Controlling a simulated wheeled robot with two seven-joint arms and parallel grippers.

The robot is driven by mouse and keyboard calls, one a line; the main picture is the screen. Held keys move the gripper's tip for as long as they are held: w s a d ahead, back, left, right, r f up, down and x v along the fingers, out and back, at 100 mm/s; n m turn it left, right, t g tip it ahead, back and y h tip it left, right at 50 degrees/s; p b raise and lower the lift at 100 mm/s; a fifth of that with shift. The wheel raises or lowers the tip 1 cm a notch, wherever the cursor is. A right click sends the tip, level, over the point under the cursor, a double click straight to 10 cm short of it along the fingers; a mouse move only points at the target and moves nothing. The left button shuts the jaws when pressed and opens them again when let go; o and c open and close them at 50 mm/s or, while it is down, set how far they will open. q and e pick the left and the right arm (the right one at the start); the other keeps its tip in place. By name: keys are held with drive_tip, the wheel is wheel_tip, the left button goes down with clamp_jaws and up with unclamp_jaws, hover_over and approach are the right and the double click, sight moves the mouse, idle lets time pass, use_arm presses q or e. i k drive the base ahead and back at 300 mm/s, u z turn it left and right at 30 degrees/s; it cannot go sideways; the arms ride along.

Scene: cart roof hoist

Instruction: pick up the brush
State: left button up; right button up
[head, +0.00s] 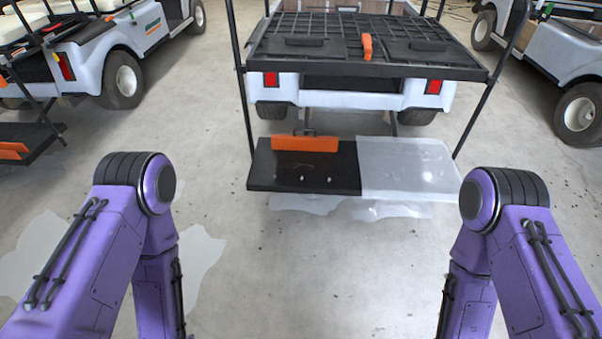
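A small orange object (367,47) stands on the black slatted rear deck (330,45) of the middle cart, right of the deck's centre. It may be the brush, but it is too small to tell. A longer orange block (305,144) lies along the back of the black half of the cart's rear footplate (275,181); I cannot tell whether it is a brush. Both my purple arms reach down at the sides of the head view, and their grippers are out of the picture below.
The footplate's right half (408,170) looks whitish and wet or covered. Pale puddles (305,204) lie under it. Thin black posts (484,95) rise at both sides. Other carts stand at left (100,60) and right (570,75). The concrete floor before the footplate is clear.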

sight(366, 41)
drive_tip(key=u, duration=0.35)
drive_tip(key=i, duration=1.25)
drive_tip(key=z, duration=0.05)
